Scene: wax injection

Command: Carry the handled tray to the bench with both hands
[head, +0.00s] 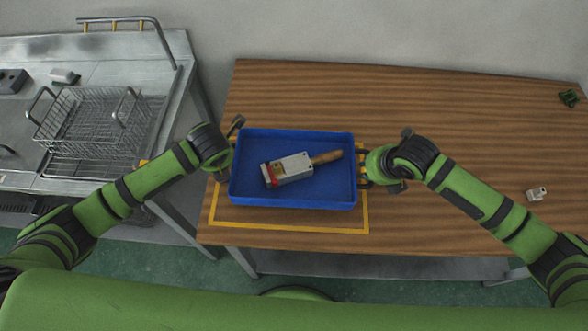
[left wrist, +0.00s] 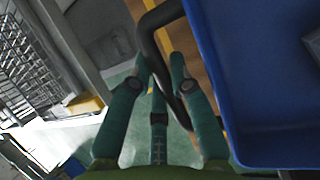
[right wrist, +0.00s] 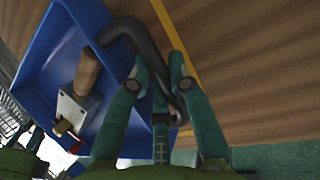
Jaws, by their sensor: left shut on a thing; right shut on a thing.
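The blue tray (head: 290,201) is over the wooden bench (head: 450,120), inside or above a yellow outline (head: 290,229). In it lies a metal tool with a wooden handle (head: 292,168). My left gripper (head: 225,165) is shut on the tray's left handle, a dark curved bar in the left wrist view (left wrist: 149,42). My right gripper (head: 369,170) is shut on the right handle, which shows in the right wrist view (right wrist: 132,30). The tray looks roughly level. I cannot tell whether its base touches the bench top.
A steel sink unit (head: 150,50) with a wire basket (head: 85,118) stands to the left, apart from the bench. A small metal block (head: 537,194) and a dark green item (head: 569,98) lie on the bench's right side. The bench between is clear.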

